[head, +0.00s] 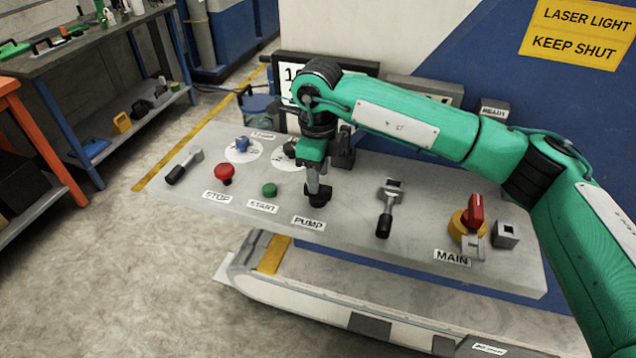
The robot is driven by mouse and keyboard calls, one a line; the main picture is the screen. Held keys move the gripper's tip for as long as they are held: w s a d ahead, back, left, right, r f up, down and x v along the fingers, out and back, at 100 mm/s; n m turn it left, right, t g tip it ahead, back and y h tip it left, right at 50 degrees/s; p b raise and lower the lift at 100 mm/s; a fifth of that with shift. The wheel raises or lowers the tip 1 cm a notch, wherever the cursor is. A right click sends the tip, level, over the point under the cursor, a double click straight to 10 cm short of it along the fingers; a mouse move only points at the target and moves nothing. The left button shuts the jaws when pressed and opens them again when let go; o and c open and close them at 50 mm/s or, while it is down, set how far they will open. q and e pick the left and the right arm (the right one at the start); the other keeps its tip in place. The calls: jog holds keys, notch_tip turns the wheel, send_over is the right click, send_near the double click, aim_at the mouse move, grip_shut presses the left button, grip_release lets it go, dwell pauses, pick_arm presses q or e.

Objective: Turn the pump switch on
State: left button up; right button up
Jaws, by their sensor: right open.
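The pump switch (318,198) is a small dark knob on the sloping grey panel, just behind the white PUMP label (308,223). My right arm comes in from the right, and my right gripper (315,184) points down right at the switch. A grey finger covers part of the knob, and I cannot tell whether it touches. The gripper is open and holds nothing that I can see. The angle hides the gap between its fingers and most of the switch's setting. My left gripper is not in view.
On the panel (350,240) are a red STOP button (224,174), a green START button (269,190), a blue knob (242,144), a black-handled lever (385,213), another lever (184,165) and the red MAIN switch (474,215) at right. A conveyor-like rail (300,295) runs below the front edge.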

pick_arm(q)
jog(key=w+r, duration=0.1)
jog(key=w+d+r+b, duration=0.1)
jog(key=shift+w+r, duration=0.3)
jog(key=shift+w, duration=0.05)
pick_arm(e)
notch_tip(320, 180, up, 10)
jog(key=shift+r, duration=0.25)
